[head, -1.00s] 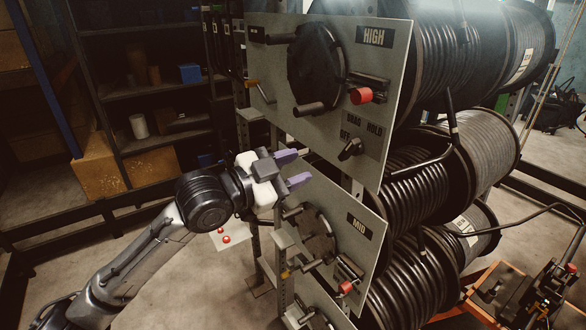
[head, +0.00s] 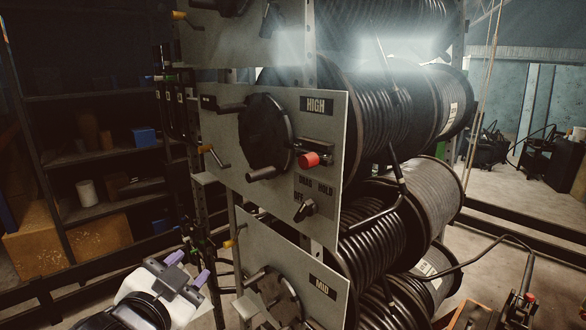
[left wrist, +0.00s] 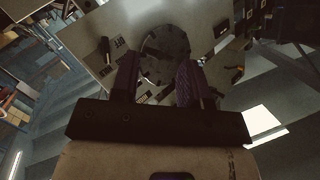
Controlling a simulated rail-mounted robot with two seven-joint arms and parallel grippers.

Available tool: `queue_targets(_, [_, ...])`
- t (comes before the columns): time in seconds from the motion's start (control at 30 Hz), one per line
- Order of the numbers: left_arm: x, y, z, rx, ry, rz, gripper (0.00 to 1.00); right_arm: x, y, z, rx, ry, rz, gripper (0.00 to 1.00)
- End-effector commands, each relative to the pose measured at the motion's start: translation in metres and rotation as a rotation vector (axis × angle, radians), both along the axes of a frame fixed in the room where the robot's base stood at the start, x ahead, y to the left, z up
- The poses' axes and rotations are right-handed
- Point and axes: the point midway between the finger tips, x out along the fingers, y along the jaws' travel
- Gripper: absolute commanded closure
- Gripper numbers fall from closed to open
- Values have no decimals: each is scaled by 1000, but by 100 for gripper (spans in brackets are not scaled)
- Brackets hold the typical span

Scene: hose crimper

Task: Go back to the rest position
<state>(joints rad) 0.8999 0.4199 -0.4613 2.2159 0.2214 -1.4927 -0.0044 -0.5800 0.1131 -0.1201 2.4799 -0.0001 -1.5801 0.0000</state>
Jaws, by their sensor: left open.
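My left gripper (head: 187,268) is at the lower left of the head view, in front of the reel rack and to the left of the panel marked MID (head: 297,285). Its two purple fingers are apart with nothing between them. In the left wrist view its fingers (left wrist: 157,85) are also apart and empty, with a grey panel and a dark round disc (left wrist: 165,52) beyond them. My right gripper is not in either view.
The panel marked HIGH (head: 225,135) carries a dark crank wheel (head: 265,133), a red knob (head: 309,160) and a switch (head: 305,210). Reels of black hose (head: 385,120) stack behind it. Dark shelves (head: 100,155) stand at the left. A hose machine (head: 515,310) is at the lower right.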

Motion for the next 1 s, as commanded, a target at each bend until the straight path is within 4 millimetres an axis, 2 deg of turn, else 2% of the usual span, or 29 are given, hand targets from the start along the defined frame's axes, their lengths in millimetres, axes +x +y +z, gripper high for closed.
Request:
queue_targets(0.03, [-6, 4, -17, -23, 24, 23, 58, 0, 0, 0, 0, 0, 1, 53])
queue_targets(0.17, [-24, 18, -64, -81, 92, 91, 58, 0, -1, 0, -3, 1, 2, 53])
queue_targets(0.27, [-42, 29, -107, -128, 163, 141, 58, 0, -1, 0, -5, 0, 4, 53])
queue_targets(0.47, [-86, 45, -197, -209, 328, 219, 58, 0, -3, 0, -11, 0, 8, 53])
queue_targets(0.67, [-145, 53, -290, -267, 554, 282, 58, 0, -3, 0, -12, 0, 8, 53])
queue_targets(0.8, [-196, 55, -352, -285, 734, 331, 58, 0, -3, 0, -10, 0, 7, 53])
queue_targets(0.9, [-231, 54, -385, -289, 841, 355, 58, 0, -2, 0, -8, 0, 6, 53])
queue_targets(1.0, [-263, 52, -410, -286, 931, 370, 58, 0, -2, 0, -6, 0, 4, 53])
